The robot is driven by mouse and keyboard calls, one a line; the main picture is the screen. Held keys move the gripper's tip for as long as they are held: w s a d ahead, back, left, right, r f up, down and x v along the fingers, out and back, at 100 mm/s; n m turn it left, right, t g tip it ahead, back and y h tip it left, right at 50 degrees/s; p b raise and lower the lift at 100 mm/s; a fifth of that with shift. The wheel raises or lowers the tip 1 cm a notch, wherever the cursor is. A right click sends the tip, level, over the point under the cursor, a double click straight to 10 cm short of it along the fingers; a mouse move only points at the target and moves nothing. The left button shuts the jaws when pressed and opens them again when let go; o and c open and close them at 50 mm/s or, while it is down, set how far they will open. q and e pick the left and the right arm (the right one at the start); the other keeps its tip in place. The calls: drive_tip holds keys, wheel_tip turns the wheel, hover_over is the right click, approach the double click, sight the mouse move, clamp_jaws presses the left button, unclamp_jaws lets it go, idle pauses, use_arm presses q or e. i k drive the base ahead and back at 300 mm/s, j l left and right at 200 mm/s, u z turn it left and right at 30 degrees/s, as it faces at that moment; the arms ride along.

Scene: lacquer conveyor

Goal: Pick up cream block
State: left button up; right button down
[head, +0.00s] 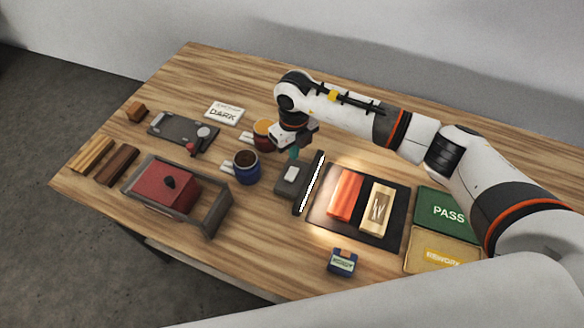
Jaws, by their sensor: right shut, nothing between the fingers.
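A cream block (366,222) with dark streaks on its top lies on a black mat (395,238) at the right of the table. An orange-red block (343,196) lies beside it, to its left. My right gripper (294,155) is shut and empty. It is above the area near the grey lamp base, left of the mat and apart from the cream block. Its fingertips are small and partly hidden. My left gripper is not in view.
A lit lamp bar (311,185) stands at the mat's left edge. A green PASS tray (444,203) and a yellow tray (420,264) are at the right. A small blue box (342,263) sits in front.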

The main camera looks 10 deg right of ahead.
sight(375, 220)
drive_tip(key=k, duration=1.5)
